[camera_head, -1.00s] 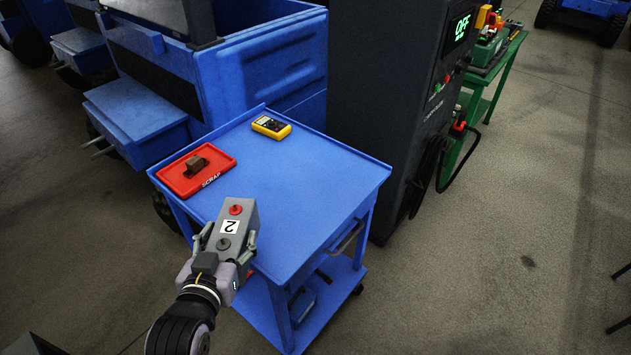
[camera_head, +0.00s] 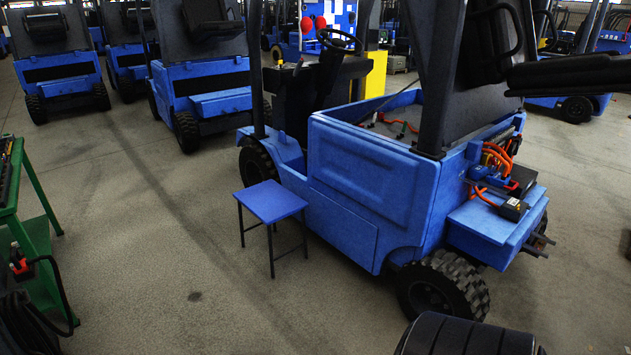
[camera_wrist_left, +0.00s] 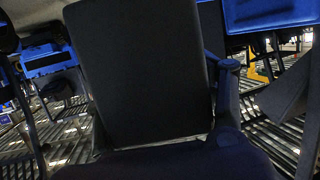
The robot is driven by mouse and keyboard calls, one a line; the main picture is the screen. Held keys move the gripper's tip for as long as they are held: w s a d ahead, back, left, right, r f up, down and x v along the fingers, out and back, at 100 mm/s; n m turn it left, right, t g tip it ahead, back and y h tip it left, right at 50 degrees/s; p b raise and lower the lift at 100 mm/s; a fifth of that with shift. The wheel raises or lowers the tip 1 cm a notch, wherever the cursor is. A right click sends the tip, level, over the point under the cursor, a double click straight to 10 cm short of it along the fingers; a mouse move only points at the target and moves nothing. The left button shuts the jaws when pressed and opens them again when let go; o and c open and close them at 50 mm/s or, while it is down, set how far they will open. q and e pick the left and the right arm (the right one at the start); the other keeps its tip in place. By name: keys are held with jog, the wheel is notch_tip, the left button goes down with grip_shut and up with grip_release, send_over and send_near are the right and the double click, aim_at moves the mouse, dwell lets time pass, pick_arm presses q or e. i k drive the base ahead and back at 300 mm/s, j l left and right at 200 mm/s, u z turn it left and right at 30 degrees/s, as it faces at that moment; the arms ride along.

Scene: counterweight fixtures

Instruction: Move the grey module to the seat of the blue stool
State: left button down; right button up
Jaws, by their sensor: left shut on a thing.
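The blue stool (camera_head: 271,203) stands on the floor left of the near forklift in the head view. It has a flat square blue seat and thin dark legs, and its seat is bare. In the left wrist view the grey module (camera_wrist_left: 145,75) looks dark and fills the middle of the picture. My left gripper (camera_wrist_left: 160,115) is shut on it; a finger shows along its right side. The module's label and top are not seen here. My left gripper does not show in the head view, and my right gripper is in neither view.
A blue forklift (camera_head: 365,190) stands close beside the stool, with a battery, orange cables and tools on its rear step (camera_head: 495,215). A green bench (camera_head: 35,240) with a hanging black cable is at the left edge. The floor (camera_head: 150,220) left of the stool is clear.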

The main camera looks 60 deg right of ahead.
aim_at(269, 199)
jog(key=i+l+z, duration=0.2)
jog(key=l+z, duration=0.2)
jog(key=i+l+z, duration=0.45)
jog(key=z, duration=0.3)
jog(key=i+l+z, duration=0.25)
jog(key=i, duration=0.45)
jog(key=i+l+z, duration=0.2)
jog(key=i, duration=1.6)
